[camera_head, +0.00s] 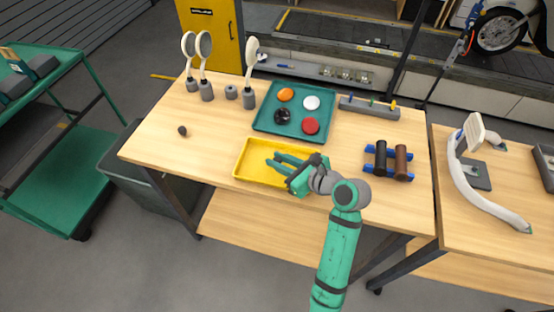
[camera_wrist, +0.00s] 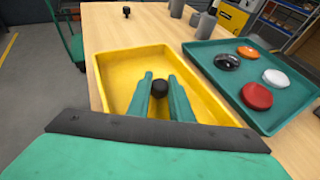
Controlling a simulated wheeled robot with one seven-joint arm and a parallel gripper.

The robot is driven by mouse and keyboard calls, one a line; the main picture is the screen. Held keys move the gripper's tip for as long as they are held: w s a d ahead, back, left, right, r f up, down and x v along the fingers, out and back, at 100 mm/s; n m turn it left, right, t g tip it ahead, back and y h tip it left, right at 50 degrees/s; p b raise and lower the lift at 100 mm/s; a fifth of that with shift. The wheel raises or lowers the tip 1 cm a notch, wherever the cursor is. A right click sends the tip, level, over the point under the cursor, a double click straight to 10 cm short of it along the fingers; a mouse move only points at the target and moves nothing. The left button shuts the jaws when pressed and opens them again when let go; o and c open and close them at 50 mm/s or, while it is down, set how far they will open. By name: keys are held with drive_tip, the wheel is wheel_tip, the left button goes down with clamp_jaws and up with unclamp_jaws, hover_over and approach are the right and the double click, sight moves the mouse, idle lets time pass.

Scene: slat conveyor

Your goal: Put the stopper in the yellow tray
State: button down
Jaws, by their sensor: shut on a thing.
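The yellow tray (camera_head: 241,163) lies near the table's front edge; it also shows in the wrist view (camera_wrist: 112,63). My gripper (camera_head: 272,160) reaches over the tray from the right. In the wrist view its green fingers (camera_wrist: 160,90) are shut on a small dark round stopper (camera_wrist: 159,88), which sits between the fingertips over the tray's inside. I cannot tell whether the stopper touches the tray floor. The head view does not show it clearly. Another small dark knob (camera_head: 182,130) stands alone on the table to the left; it also shows at the top of the wrist view (camera_wrist: 126,11).
A teal tray (camera_head: 264,120) with orange, white, black and red round pieces lies just behind the yellow tray. Grey holders with white-handled mirrors (camera_head: 204,62) stand at back left. Dark and brown rollers (camera_head: 380,158) lie on a blue rack at right. The table's left part is mostly clear.

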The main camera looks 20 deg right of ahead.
drive_tip(key=c, duration=1.6)
unclamp_jaws()
drive_tip(key=shift+a, duration=0.15)
